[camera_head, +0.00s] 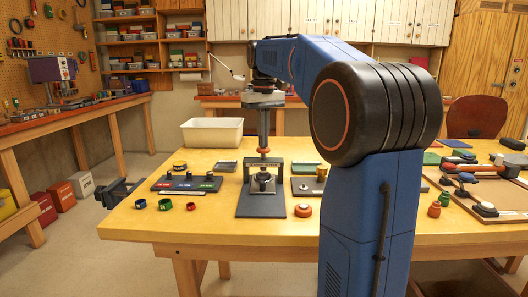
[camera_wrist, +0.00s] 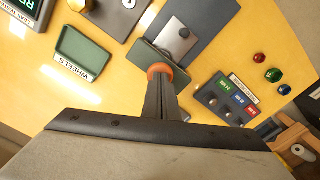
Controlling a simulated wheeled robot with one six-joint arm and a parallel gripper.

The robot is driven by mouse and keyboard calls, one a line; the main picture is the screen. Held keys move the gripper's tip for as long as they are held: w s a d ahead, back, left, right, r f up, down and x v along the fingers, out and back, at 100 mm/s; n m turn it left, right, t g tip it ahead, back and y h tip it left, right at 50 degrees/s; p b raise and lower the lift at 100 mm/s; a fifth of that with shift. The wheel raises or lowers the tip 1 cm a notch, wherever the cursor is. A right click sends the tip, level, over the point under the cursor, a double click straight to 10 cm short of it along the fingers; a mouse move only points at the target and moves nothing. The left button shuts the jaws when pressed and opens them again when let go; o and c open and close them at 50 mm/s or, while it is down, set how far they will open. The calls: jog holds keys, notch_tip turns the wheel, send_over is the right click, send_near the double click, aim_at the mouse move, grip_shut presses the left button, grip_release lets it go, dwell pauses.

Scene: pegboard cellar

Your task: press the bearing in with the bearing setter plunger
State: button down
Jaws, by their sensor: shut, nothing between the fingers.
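The bearing setter (camera_head: 262,203) stands on the yellow table with a dark grey base and a metal frame. Its plunger (camera_head: 263,150) has an orange-red round top, which also shows in the wrist view (camera_wrist: 153,70). My gripper (camera_head: 263,143) points straight down over the plunger, with its fingers together and empty. In the wrist view the fingertips (camera_wrist: 160,82) are right at the orange top; I cannot tell whether they touch it. I cannot make out the bearing, as the plunger and frame hide the setter's middle.
A dark panel with coloured labels (camera_head: 187,184) is left of the setter, with several coloured rings in front. A red-orange round piece (camera_head: 303,210) lies right of the base. A white bin (camera_head: 212,132) stands behind. A brown tray (camera_head: 480,196) with tools is at the right.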

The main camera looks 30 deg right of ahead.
jog(key=shift+f, duration=0.9)
jog(key=shift+r, duration=2.85)
